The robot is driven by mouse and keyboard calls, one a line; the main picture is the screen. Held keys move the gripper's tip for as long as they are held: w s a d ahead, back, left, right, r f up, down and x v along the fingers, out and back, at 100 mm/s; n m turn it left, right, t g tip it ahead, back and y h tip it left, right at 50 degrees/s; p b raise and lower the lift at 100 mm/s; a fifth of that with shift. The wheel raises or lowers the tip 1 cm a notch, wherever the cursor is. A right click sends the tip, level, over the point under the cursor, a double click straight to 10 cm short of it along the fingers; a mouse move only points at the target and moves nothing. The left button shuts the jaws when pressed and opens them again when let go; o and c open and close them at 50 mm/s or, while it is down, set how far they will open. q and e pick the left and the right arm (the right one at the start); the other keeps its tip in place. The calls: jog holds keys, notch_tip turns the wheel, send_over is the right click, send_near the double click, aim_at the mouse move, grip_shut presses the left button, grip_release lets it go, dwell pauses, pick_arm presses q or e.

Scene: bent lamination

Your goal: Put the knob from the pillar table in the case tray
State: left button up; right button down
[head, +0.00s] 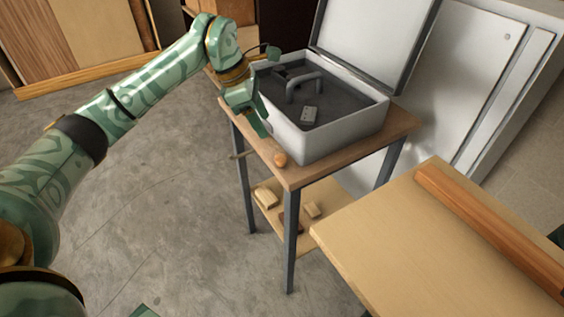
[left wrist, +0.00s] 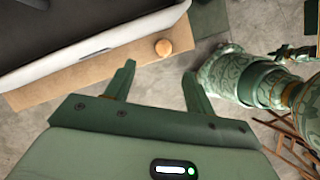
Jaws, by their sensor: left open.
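The knob (head: 281,159), a small round orange-brown wooden piece, lies on the wooden top of the pillar table (head: 292,176) near its front corner. It also shows in the left wrist view (left wrist: 163,47), just past my fingertips. The case tray is the grey open case (head: 339,137) with a dark inside, standing on the same table beside the knob. My left gripper (head: 262,122) is open and empty at the table's left edge, above and apart from the knob. In the left wrist view its two fingers (left wrist: 159,70) are spread. Part of my other arm shows at the right there, its jaws unclear.
The case lid (head: 375,40) stands open at the back. A lower shelf holds several wooden blocks. A light wooden table (head: 400,240) with a long orange-brown beam (head: 490,235) stands at right.

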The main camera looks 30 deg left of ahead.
pick_arm(q)
jog(key=b, duration=0.1)
send_over(281, 157)
jog(key=a, duration=0.2)
jog(key=f, duration=0.5)
jog(key=shift+s+a+f, duration=0.2)
jog(key=shift+s, duration=0.05)
jog(key=x, duration=0.1)
jog(key=b+x, duration=0.1)
jog(key=x, duration=0.1)
jog(key=s+b+x, duration=0.1)
jog(key=shift+w+d+f, duration=0.15)
jog(key=shift+d+f, duration=0.05)
jog(key=shift+f, duration=0.2)
jog(key=shift+w+d+f, duration=0.1)
jog(key=shift+f, duration=0.15)
jog(key=shift+r, duration=0.1)
jog(key=shift+c, duration=0.8)
jog(key=c, duration=1)
pick_arm(e)
jog(key=f, duration=0.1)
jog(key=s+f, duration=0.1)
jog(key=f, duration=0.1)
jog(key=shift+s+f, duration=0.2)
pick_arm(q)
jog(key=shift+o, duration=0.2)
